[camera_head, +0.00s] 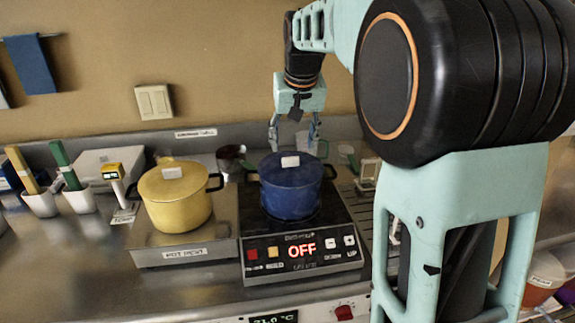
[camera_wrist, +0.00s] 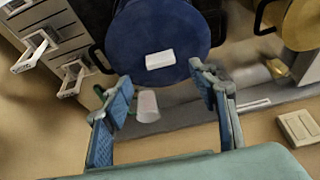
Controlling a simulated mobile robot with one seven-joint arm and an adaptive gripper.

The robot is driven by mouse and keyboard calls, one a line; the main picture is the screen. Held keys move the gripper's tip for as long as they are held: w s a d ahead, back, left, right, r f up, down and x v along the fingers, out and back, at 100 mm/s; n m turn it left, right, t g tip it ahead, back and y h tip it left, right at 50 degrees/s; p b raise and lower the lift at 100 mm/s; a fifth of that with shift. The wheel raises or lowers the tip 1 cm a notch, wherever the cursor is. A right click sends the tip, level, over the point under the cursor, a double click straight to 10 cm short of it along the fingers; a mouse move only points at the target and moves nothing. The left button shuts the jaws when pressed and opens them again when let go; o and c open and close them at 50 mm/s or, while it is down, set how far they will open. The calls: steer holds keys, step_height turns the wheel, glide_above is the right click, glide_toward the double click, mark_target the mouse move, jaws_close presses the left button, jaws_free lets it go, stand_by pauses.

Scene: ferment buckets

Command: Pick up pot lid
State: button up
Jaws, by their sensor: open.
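A blue pot (camera_head: 290,199) stands on the black burner, covered by a blue pot lid (camera_head: 283,166) with a white block handle. The lid also shows in the wrist view (camera_wrist: 160,28), with its white handle (camera_wrist: 160,60) beyond my fingertips. A yellow pot (camera_head: 178,211) with a yellow lid (camera_head: 172,178) stands on a metal plate to its left; part of it shows in the wrist view (camera_wrist: 302,22). My gripper (camera_head: 294,133) is open and empty, pointing down above and behind the blue pot. Its blue-padded fingers also show in the wrist view (camera_wrist: 165,92), apart from the handle.
The burner panel (camera_head: 302,251) reads OFF. White holders with green and tan handles (camera_head: 70,180) and a yellow-topped meter (camera_head: 118,185) stand at left. A clear cup (camera_wrist: 147,105) is behind the blue pot. The front left counter (camera_head: 70,275) is bare.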

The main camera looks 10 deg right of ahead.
mark_target(291, 158)
steer(key=x, duration=0.7)
steer(key=shift+r, duration=0.1)
steer(key=c, duration=1.3)
